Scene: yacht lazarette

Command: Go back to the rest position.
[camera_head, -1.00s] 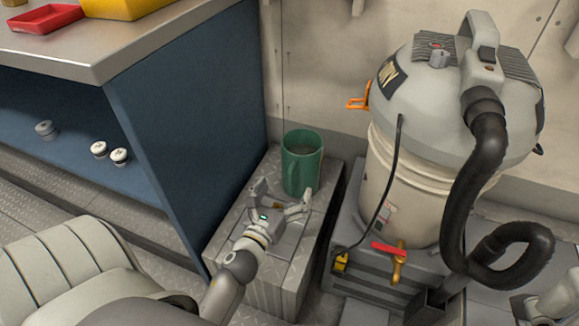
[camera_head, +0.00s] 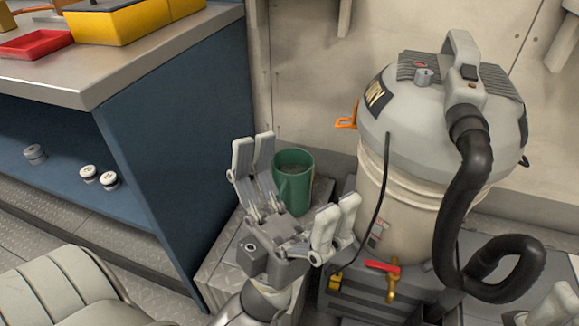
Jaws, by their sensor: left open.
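My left gripper (camera_head: 295,191) is open and empty, raised in front of a green mug (camera_head: 297,181). The mug stands upright on a grey metal box (camera_head: 222,262) with a tread-plate top. The gripper hides the mug's lower left side and much of the box top. My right gripper (camera_head: 560,305) shows only in part at the bottom right corner, and its jaws are not clear.
A large shop vacuum (camera_head: 415,175) with a black hose (camera_head: 468,210) stands right of the box. A blue cabinet (camera_head: 185,160) bears a red tray (camera_head: 38,43) and a yellow box (camera_head: 125,22). Several small capped items lie on its lower shelf.

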